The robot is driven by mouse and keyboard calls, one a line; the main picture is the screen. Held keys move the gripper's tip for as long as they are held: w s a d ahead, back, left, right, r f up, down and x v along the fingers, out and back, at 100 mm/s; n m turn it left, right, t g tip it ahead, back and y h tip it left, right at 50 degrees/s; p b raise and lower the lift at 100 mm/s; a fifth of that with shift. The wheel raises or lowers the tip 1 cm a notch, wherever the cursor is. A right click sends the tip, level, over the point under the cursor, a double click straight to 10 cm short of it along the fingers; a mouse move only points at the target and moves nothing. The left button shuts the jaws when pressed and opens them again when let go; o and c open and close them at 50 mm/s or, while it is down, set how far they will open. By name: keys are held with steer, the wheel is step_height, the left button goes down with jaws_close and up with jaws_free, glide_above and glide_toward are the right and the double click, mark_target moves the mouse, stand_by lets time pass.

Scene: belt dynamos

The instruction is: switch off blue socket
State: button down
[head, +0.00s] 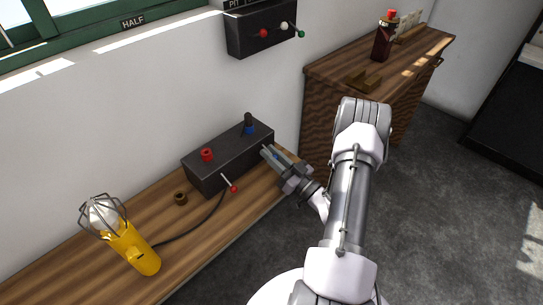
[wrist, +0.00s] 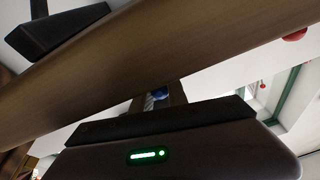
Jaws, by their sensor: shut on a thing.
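A dark box (head: 228,158) stands on the wooden bench against the wall. On its top are a red socket (head: 207,154) and a blue socket (head: 249,130) with a black plug (head: 248,118) in it. A lever with a red knob (head: 234,189) sticks out of the box's front, below the red socket. My gripper (head: 270,154) is at the right part of the box's front, below the blue socket. It is shut on a blue knob (wrist: 158,95), which shows between the fingers in the wrist view. The fingers hide most of this knob and its lever.
A wall box (head: 264,28) with levers hangs above. A wooden cabinet (head: 330,110) stands behind my arm.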

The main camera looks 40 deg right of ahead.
steer(key=c, duration=1.3)
jaws_free()
steer(key=p+v, duration=0.4)
steer(key=v, duration=1.3)
steer(key=shift+s, duration=0.25)
steer(key=shift+d+r, duration=0.1)
steer(key=shift+d, duration=0.05)
